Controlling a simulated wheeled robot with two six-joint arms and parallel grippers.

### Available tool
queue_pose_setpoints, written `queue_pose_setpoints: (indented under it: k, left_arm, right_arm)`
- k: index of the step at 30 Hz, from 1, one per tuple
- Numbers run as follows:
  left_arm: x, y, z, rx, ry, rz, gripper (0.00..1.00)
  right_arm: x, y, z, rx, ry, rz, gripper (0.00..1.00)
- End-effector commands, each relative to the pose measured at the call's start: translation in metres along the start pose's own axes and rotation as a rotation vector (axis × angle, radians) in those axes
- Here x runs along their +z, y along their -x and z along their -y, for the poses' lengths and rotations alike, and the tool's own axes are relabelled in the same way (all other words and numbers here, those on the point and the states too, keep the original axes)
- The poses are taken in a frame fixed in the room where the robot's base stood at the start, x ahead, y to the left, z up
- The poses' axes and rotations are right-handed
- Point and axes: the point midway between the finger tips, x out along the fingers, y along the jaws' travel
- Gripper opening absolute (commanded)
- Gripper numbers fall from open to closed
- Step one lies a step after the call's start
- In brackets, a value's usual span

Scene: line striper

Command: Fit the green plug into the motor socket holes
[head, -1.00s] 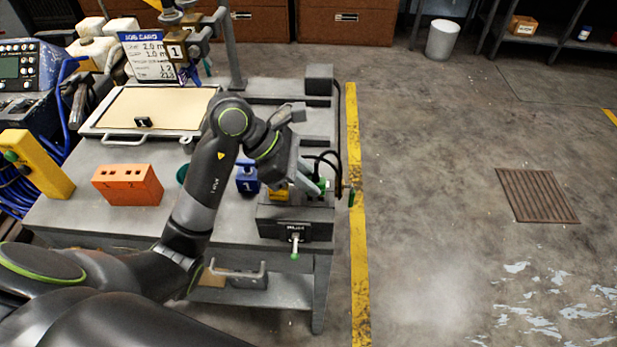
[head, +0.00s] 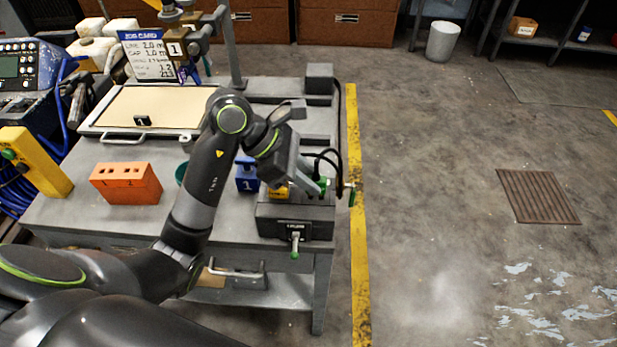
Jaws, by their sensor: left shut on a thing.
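My left gripper (head: 309,189) reaches over the dark motor box (head: 296,225) at the right edge of the grey bench. The plug is at the top of the box. The socket holes are hidden, and I cannot tell whether the plug is in them or just above. My right gripper is not in view.
A yellow part (head: 279,191) sits by the gripper, with a blue piece (head: 247,176) to its left. An orange block (head: 126,183) and a tray (head: 150,107) are farther left on the bench (head: 85,213). A green-tipped lever (head: 295,244) sticks out in front of the box.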

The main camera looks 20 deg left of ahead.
Motion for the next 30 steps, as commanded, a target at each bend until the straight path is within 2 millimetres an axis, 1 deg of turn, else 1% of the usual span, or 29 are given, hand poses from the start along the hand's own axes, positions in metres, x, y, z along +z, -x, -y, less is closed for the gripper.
queue_pose_setpoints:
  k: [1, 10, 24, 25, 30]
  left_arm:
    - [-0.0027, -0.0019, 0.0006, -0.005, 0.006, -0.003, 0.0]
    - [-0.0026, -0.0017, 0.0006, -0.005, 0.006, -0.004, 0.0]
    - [0.0029, 0.0041, 0.0002, -0.002, 0.002, -0.002, 0.0]
    - [0.0029, 0.0041, 0.0002, -0.002, 0.002, -0.002, 0.21]
    - [0.0032, 0.0043, 0.0001, -0.002, 0.001, -0.001, 0.43]
  right_arm:
    - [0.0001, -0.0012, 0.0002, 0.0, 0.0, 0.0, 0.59]
    - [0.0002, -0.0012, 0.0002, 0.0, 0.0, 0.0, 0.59]
    - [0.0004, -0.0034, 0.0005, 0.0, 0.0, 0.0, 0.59]
    - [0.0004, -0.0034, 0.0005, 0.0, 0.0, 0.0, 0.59]
    - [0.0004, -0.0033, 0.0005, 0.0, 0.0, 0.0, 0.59]
